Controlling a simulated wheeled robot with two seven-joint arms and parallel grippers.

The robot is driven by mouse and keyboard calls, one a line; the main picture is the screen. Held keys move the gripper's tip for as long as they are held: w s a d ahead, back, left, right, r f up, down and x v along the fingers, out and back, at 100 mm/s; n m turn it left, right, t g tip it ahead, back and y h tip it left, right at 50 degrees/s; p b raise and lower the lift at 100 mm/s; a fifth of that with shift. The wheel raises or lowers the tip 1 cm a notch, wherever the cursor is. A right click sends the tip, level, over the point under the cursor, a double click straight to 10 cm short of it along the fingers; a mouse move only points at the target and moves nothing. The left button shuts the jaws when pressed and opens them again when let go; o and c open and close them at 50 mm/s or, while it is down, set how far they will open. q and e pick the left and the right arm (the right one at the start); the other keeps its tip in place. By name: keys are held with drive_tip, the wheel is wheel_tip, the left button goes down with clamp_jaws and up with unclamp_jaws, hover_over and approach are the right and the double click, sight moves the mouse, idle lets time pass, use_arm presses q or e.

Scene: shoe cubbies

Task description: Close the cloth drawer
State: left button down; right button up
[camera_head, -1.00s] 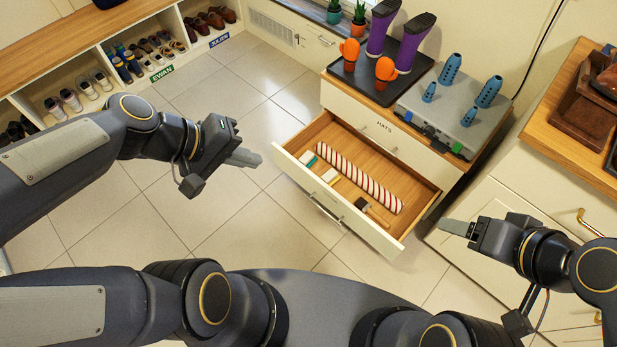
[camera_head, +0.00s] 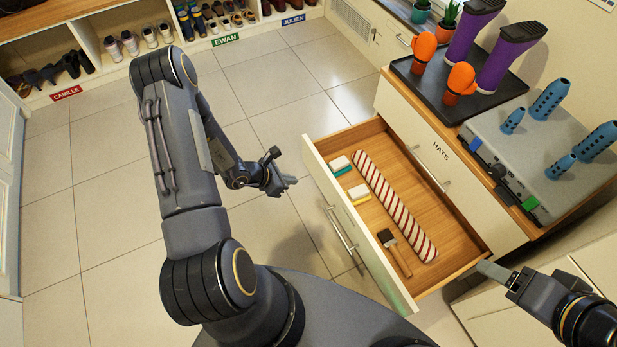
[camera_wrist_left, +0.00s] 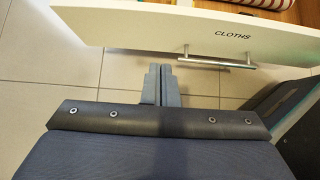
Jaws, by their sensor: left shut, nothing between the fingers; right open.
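The cloth drawer (camera_head: 362,228) stands pulled out of the cabinet below the hats drawer. It holds a red-and-white striped roll (camera_head: 396,207), two small brushes or sponges and a dark-headed brush (camera_head: 393,252). Its front, labelled CLOTHS, with a bar handle (camera_wrist_left: 217,62), shows in the left wrist view. My left gripper (camera_head: 289,182) is shut and empty, in front of the drawer's outer face and apart from it; it also shows in the left wrist view (camera_wrist_left: 166,68). My right gripper (camera_head: 490,270) is open, close to the drawer's near right corner; contact cannot be told.
The closed hats drawer (camera_head: 425,150) is above. Shoe cubbies line the far wall. The tiled floor left of the drawer is clear.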

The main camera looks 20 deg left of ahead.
sight(327, 178)
use_arm(q)
drive_tip(key=b+x, duration=0.1)
drive_tip(key=x, duration=0.3)
drive_tip(key=w+r+b+x, duration=0.1)
drive_tip(key=x, duration=0.2)
drive_tip(key=d+r+b+x, duration=0.1)
drive_tip(key=x, duration=0.3)
drive_tip(key=shift+w+d+f+b, duration=0.25)
drive_tip(key=shift+w+f+b, duration=0.05)
drive_tip(key=shift+w, duration=0.15)
drive_tip(key=shift+w+d, duration=0.15)
use_arm(e)
wheel_tip(327, 178, down, 4)
drive_tip(key=shift+r, duration=0.1)
